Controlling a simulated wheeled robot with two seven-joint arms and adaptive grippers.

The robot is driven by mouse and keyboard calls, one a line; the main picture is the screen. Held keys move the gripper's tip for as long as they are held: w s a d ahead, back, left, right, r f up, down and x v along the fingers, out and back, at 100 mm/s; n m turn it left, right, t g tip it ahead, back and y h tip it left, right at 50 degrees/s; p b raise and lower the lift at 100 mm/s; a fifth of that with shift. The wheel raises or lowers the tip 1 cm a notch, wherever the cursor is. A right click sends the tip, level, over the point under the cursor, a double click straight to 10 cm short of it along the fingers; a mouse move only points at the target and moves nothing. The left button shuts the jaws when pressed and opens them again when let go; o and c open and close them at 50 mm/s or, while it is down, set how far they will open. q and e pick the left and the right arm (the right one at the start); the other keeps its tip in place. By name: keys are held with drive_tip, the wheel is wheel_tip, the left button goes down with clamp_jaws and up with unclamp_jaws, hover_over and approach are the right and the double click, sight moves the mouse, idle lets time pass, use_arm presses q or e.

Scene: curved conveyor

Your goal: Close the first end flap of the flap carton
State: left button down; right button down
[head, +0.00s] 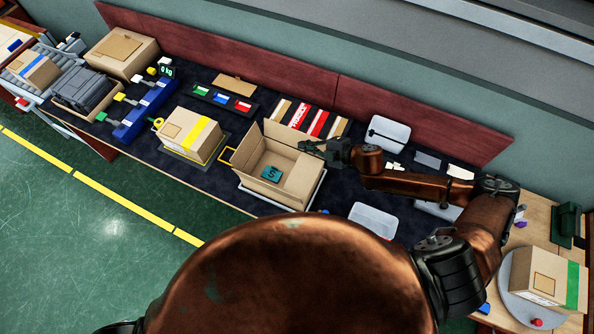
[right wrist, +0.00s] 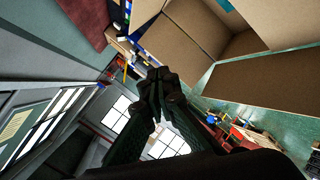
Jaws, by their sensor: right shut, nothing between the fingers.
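The flap carton (head: 262,192) is an open brown box standing on a pale tray (head: 318,190) at the middle of the bench. A teal item (head: 272,174) with a dark mark lies inside it. Flaps stand up around its opening, and I see no flap lying across the top. My right gripper (head: 311,147) is shut and empty, close to the carton's back right corner; I cannot tell whether it touches a flap. My left gripper is not in view.
A yellow-taped carton (head: 191,134) stands left of the flap carton. Striped boxes (head: 305,118) lie behind it. A green-taped carton (head: 545,277) sits at the far right.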

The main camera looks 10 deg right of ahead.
wheel_tip(320, 180, down, 2)
drive_tip(key=s+d+m+b, duration=0.2)
drive_tip(key=m, duration=0.3)
drive_tip(key=m+g+h, duration=0.1)
drive_tip(key=m+g, duration=0.2)
drive_tip(key=m, duration=0.2)
hover_over(297, 175)
wheel_tip(297, 175, down, 10)
drive_tip(key=shift+a+r+p, duration=0.1)
drive_tip(key=shift+p, duration=0.25)
wheel_tip(297, 175, down, 2)
drive_tip(key=shift+f, duration=0.9)
